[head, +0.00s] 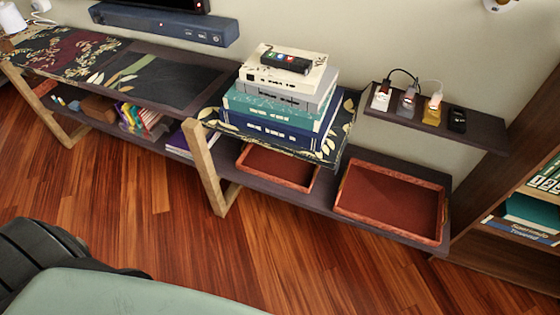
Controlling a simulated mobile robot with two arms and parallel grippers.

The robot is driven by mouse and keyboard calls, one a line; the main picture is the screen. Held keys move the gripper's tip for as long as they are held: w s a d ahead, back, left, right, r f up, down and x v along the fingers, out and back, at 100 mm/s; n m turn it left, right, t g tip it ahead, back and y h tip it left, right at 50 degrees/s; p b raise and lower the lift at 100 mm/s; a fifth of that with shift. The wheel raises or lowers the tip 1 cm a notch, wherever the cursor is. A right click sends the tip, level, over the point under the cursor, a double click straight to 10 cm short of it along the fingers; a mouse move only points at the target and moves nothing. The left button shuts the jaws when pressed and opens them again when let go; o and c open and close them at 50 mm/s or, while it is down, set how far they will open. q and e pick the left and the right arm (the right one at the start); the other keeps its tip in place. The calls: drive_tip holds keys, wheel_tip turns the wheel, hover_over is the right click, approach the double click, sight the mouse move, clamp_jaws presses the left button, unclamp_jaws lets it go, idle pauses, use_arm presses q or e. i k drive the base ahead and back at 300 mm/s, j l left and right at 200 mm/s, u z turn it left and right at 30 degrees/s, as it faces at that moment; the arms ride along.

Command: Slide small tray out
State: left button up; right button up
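The small tray (278,168) is reddish brown with a raised rim. It lies flat on the low dark shelf, under the upper board that carries a stack of books. Its back part is hidden by that board, and its front edge faces the open floor. A larger tray (390,202) of the same colour lies on the same shelf to its right, a short gap apart. Neither of my grippers shows in the head view. Only dark and pale green parts of my own body show at the lower left.
The book stack (283,98) with a black remote (285,62) on top stands above the small tray. A slanted wooden leg (207,170) stands left of it. A small upper shelf (470,130) holds chargers. A bookcase (510,220) is at right. The wooden floor (280,245) is clear.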

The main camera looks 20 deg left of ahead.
sight(299, 174)
drive_tip(key=i+l, duration=0.15)
drive_tip(key=l, duration=0.2)
drive_tip(key=i+l, duration=0.1)
drive_tip(key=l, duration=0.25)
drive_tip(key=i+l, duration=0.15)
drive_tip(key=l, duration=0.2)
drive_tip(key=i+l, duration=0.15)
drive_tip(key=l, duration=0.2)
drive_tip(key=i+l, duration=0.15)
drive_tip(key=l, duration=0.2)
drive_tip(key=u, duration=2.25)
